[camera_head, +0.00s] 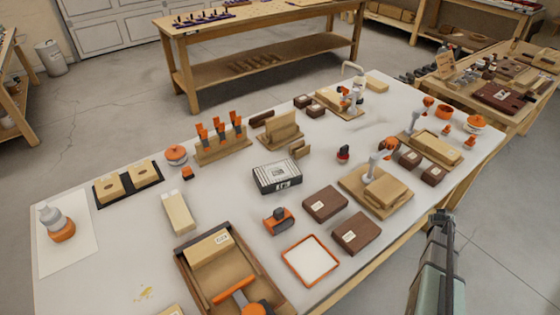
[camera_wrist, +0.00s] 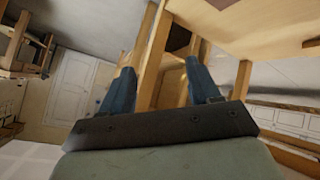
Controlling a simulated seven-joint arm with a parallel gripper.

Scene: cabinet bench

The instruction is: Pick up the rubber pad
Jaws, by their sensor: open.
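No object is clearly recognisable as the rubber pad. The flat candidates in the head view are a thin black mat (camera_head: 152,168) under two wooden blocks at the left back and a white square with an orange rim (camera_head: 310,260) near the front edge. My gripper (camera_wrist: 158,70) is open in the wrist view, with two blue-grey fingers apart and nothing held between them. The wrist view shows wooden bench legs and the room beyond, not the tabletop objects. In the head view my arm is at the lower right, off the table's front edge.
A black box with a striped label (camera_head: 277,177), dark brown blocks (camera_head: 325,203) and an orange tool (camera_head: 279,220) stand mid-table. A wooden tray (camera_head: 187,262) is at the front, and a wooden clamp stand (camera_head: 222,150) at the back. Bare tabletop shows at left front.

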